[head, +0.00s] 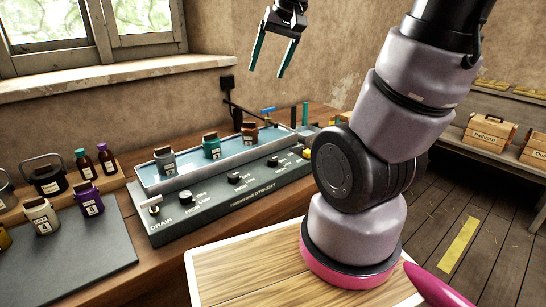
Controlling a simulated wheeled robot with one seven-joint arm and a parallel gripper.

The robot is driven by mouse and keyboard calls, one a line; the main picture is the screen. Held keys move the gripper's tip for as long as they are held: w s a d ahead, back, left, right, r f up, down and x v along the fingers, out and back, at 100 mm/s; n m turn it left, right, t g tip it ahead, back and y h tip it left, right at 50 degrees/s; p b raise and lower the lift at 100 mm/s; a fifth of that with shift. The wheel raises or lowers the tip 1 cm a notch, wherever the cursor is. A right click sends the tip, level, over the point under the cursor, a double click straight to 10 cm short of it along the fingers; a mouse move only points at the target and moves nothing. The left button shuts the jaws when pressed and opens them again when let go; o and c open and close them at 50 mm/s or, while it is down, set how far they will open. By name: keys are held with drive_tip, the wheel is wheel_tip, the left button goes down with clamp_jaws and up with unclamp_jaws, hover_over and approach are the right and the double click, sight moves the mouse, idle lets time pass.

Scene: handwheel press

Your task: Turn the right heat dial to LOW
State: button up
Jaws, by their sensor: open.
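A grey bath unit (225,208) stands on the wooden bench, with several black dials along its sloped front panel. The dial toward the right (272,161) has an OFF label by it; its pointer is too small to read. Other dials sit at the middle (234,178) and the left (186,197), the left one with OFF, LOW and HIGH labels. A part of the panel's right end is close behind my arm. My gripper (268,71) is open and empty, high above and behind the unit in the picture, touching nothing.
Three labelled bottles (211,146) stand in the bath's trough. A drain lever (153,205) is at the panel's left end. More bottles (88,198) and a dark mat (75,255) lie to the left. A blue-handled tap (268,111) rises behind the trough.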

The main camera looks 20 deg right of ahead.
drive_tip(key=w+d+f+n+g, duration=0.1)
drive_tip(key=w+d+f+g, duration=0.1)
drive_tip(key=w+f, duration=0.6)
drive_tip(key=n+g+h, duration=0.2)
drive_tip(key=g, duration=0.1)
approach(273, 159)
wheel_tip(273, 159, down, 9)
drive_tip(key=shift+a+r, duration=0.1)
drive_tip(key=shift+r, duration=0.1)
clamp_jaws()
